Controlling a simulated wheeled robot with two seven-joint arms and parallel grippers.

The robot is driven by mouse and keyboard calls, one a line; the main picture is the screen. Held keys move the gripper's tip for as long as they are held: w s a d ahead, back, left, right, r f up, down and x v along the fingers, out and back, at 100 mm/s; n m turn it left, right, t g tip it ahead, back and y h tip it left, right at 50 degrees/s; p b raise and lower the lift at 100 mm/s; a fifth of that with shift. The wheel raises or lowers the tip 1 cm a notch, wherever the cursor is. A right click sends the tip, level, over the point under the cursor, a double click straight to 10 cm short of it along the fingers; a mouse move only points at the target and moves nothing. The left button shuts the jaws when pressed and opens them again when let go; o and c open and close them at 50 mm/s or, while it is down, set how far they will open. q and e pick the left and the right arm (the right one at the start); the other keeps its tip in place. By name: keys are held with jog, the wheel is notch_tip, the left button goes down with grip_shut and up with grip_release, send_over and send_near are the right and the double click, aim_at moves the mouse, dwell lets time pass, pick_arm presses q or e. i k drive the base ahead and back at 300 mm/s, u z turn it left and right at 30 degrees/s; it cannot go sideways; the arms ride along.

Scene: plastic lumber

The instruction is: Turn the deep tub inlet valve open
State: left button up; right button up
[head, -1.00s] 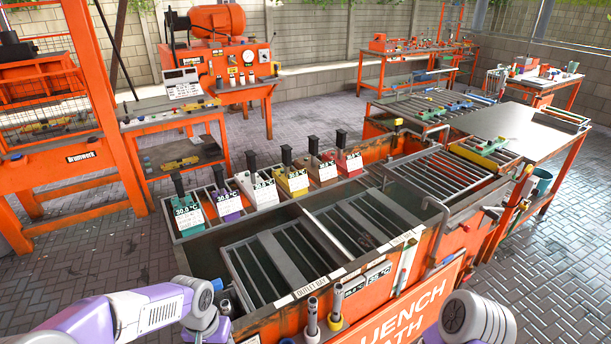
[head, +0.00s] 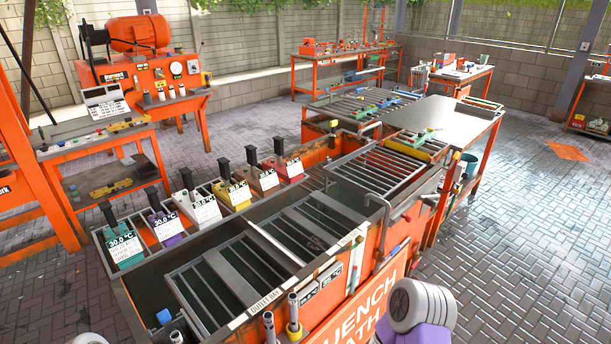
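The orange quench bath (head: 348,290) stands in front of me, with slatted racks (head: 240,270) in its open tubs. A bent grey pipe (head: 378,198) rises over the tub wall near the bath's right side. A second bent pipe (head: 358,128) stands at the far end. Two upright metal posts (head: 293,312) stand at the near edge; one has a yellow collar. I cannot tell which fitting is the deep tub inlet valve or how it is set. Only rounded parts of my arms show at the bottom edge; neither gripper is in view.
A row of handled, colored blocks with temperature labels (head: 203,208) lines the bath's left side. A grey-topped table (head: 445,130) adjoins its far end. An orange machine (head: 140,65) stands back left.

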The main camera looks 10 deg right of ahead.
aim_at(393, 251)
jog(key=z, duration=0.45)
jog(key=k, duration=0.55)
jog(key=z, duration=0.9)
jog(key=i, duration=1.3)
jog(key=u, duration=0.4)
